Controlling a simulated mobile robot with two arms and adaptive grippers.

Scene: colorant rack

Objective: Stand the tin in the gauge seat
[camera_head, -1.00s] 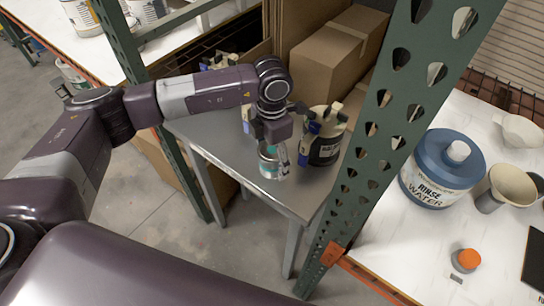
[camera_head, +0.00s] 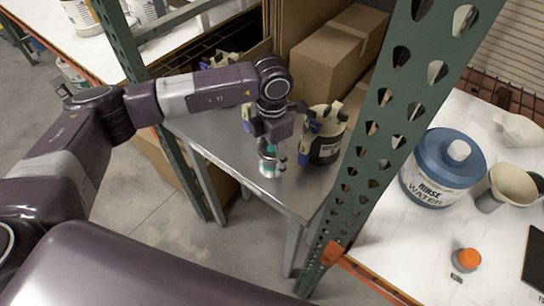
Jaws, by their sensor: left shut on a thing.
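A small tin with a white and teal body (camera_head: 267,169) is at the front part of the grey metal table. My left gripper (camera_head: 272,157) reaches down from above and is shut on the tin. The fingers hide part of the tin, and I cannot tell whether its base touches the tabletop. I cannot make out the gauge seat for certain. My right gripper is not in view.
A dark container with beige and blue parts (camera_head: 325,148) stands close right of the tin. Cardboard boxes (camera_head: 332,55) are behind. A green perforated post (camera_head: 383,120) rises at the right, before a white bench with a rinse water jug (camera_head: 440,170).

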